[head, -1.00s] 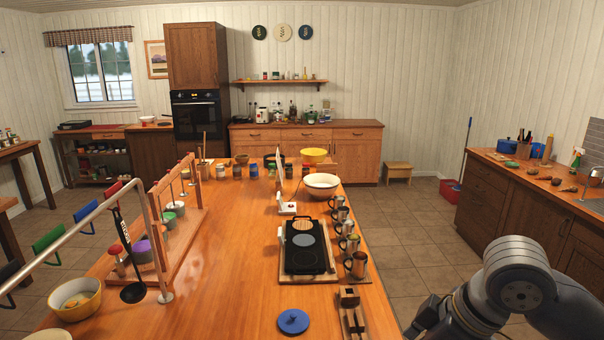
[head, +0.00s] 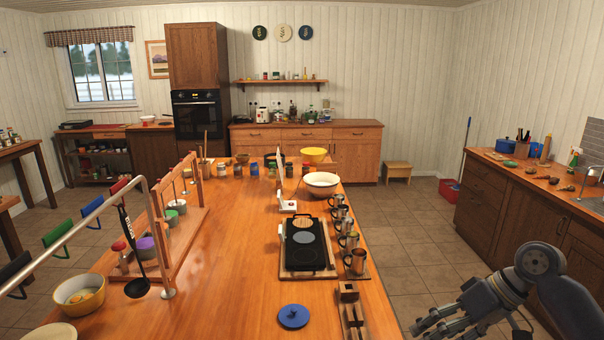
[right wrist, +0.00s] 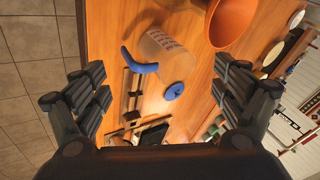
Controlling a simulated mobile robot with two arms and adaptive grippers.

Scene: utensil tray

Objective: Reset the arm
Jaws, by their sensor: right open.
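My right gripper (head: 440,322) is at the lower right of the head view, beyond the right side of the wooden table (head: 230,270). In the right wrist view its two black finger sets (right wrist: 160,95) are spread wide apart with nothing between them. Past them I see a clear jug with a blue handle (right wrist: 168,58), an orange bowl (right wrist: 232,22) and a blue lid (right wrist: 174,91) on the table. The blue lid also lies near the table's front in the head view (head: 293,316). My left gripper is not in view.
A black hob (head: 304,245) and a row of metal mugs (head: 348,240) stand along the table's right side. Floor is open between the table and the right counter (head: 510,205).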

